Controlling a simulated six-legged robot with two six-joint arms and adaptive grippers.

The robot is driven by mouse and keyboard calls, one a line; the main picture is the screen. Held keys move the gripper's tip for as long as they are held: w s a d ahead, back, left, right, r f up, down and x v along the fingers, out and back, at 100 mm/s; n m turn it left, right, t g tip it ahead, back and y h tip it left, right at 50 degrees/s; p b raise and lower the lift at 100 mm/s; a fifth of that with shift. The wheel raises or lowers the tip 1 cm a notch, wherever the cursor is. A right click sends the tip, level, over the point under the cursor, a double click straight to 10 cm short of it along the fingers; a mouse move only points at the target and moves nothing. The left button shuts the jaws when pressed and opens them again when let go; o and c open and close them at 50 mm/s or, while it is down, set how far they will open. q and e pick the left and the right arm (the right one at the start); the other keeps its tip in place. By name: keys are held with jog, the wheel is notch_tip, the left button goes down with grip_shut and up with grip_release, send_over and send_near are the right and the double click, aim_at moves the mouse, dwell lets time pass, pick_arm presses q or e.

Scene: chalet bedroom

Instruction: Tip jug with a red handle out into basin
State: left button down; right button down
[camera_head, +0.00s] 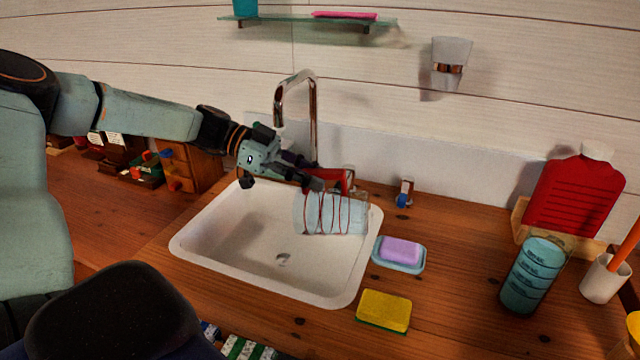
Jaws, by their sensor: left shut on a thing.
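The jug with a red handle (331,213) is clear with thin red lines around it. It lies tilted onto its side over the right part of the white basin (220,257). Its red handle (336,178) is on the upper side. My left gripper (318,182) comes in from the left and is shut on the jug at the handle. The fingertips partly hide the handle. I cannot tell whether anything is in the jug. My right gripper is not in view.
A chrome tap (313,110) rises behind the basin, close to my left gripper. A purple soap on a blue dish (400,264) and a yellow sponge (384,310) lie right of the basin. A teal cup (530,280) and red bottle (575,198) stand farther right.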

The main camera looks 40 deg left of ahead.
pick_arm(q)
jog(key=shift+s+a+f+t+h+b, duration=0.1)
jog(key=shift+s+a+t+h+b, duration=0.25)
jog(key=shift+a+h+b, duration=0.45)
jog(key=shift+s+a+t+h+b, duration=0.25)
jog(key=shift+s+a+h+b, duration=0.15)
jog(key=shift+a+b, duration=0.65)
jog(key=shift+d, duration=0.25)
jog(key=shift+w+d+r+g+y+p, duration=0.25)
jog(key=shift+d+g+y+p, duration=0.05)
jog(key=shift+d+p, duration=0.25)
jog(key=shift+w+d+f+y, duration=0.1)
jog(key=shift+w+d+y, duration=0.1)
jog(key=shift+d+y, duration=0.25)
